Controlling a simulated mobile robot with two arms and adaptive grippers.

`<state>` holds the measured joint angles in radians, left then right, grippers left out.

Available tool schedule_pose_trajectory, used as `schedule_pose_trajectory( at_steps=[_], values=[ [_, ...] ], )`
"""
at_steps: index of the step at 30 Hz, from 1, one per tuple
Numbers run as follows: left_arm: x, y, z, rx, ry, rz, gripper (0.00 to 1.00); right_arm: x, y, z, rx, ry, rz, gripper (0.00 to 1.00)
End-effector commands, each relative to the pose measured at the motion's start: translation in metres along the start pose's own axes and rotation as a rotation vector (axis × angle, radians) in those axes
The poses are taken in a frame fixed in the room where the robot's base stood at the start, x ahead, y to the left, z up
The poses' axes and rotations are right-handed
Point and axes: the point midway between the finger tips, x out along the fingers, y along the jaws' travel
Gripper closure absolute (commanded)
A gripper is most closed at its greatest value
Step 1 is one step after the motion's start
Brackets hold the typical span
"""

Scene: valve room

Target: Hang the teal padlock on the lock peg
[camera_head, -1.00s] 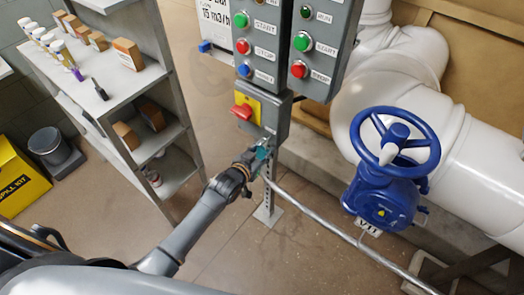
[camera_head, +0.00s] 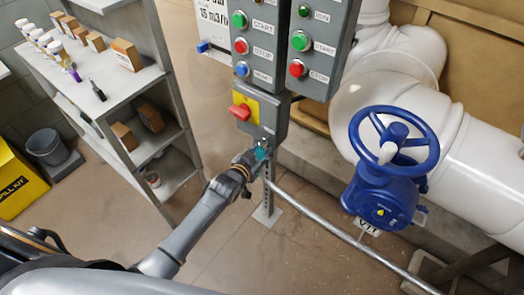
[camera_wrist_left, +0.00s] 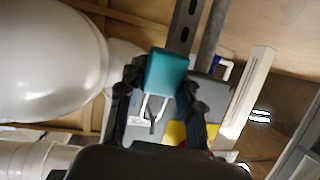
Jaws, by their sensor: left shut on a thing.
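The teal padlock (camera_head: 262,153) is held in my left gripper (camera_head: 255,159), just below the grey switch box with the red handle. In the left wrist view the padlock's teal body (camera_wrist_left: 167,73) sits between the two dark fingers of my left gripper (camera_wrist_left: 162,92). Its pale shackle (camera_wrist_left: 143,106) points toward the grey box. A small light part at the bottom of the box (camera_head: 268,140), close to the padlock, may be the lock peg. I cannot tell whether the shackle is around it or only beside it. My right gripper is not in view.
The red handle (camera_head: 241,112) on its yellow plate is above my gripper. A button panel (camera_head: 255,40) rises above it. A metal pipe (camera_head: 320,226) runs to the lower right. A blue valve wheel (camera_head: 433,150) is at right, a shelf (camera_head: 110,85) at left.

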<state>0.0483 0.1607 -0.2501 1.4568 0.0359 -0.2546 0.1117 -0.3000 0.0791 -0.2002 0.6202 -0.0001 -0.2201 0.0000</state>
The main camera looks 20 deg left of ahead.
Motion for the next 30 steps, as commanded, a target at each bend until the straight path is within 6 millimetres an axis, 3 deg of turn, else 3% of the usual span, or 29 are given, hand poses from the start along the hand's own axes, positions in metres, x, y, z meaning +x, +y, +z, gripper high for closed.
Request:
schedule_pose_trajectory(
  at_steps=[3,4,7,8,20,30],
  values=[
    [0.0,0.0,-0.001,0.0,0.002,0.0,0.93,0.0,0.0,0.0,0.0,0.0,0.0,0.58],
    [0.0,0.0,-0.001,0.0,0.002,0.0,0.61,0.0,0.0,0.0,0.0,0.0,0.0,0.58],
    [0.0,0.0,-0.001,0.0,0.002,0.0,0.41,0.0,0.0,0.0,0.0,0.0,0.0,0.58],
    [0.0,0.0,-0.001,0.0,0.002,0.0,0.38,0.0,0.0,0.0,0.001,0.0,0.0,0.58],
    [-0.007,0.0,0.0,0.0,0.001,0.0,0.38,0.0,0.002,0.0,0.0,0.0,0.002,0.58],
    [-0.068,0.0,0.001,0.0,-0.002,0.0,0.38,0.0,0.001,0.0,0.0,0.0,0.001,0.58]
  ],
)
